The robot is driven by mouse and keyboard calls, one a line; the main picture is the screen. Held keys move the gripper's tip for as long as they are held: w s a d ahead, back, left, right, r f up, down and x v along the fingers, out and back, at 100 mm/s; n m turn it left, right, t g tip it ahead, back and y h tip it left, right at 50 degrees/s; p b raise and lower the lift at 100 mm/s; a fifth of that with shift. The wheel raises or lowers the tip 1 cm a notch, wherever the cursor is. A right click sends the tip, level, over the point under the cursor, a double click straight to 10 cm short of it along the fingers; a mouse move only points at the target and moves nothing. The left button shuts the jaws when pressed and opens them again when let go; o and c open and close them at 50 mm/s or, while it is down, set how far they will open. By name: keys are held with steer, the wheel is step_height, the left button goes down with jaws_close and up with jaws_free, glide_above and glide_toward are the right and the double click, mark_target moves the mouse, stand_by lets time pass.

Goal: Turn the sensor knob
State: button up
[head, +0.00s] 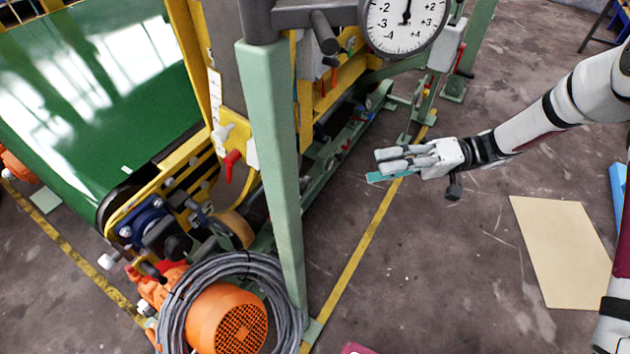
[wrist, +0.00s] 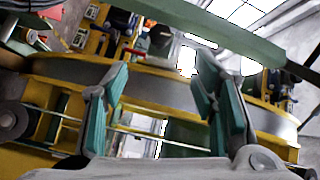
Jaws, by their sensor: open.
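I cannot tell for sure which part is the sensor knob. In the head view a red handle (head: 232,162) and a white knob (head: 222,133) sit on the yellow frame at the machine's near side. My gripper (head: 377,168) is to the right of them, apart from the machine, past the green post. In the wrist view my gripper (wrist: 165,90) is open and empty, with its two teal-padded fingers well apart. A black round part (wrist: 160,40) and a small red part show beyond the fingers. Nothing touches the fingers.
A green post (head: 272,170) stands between the handle and my gripper. A round dial gauge (head: 404,22) hangs above. An orange motor (head: 228,320) with coiled grey cable stands at the lower left. The floor around the tan board (head: 562,250) is mostly clear.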

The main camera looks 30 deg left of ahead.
mark_target(311, 183)
steer(key=x, duration=1.3)
steer(key=shift+s+a, duration=0.15)
steer(key=shift+a, duration=0.05)
steer(key=c, duration=1.1)
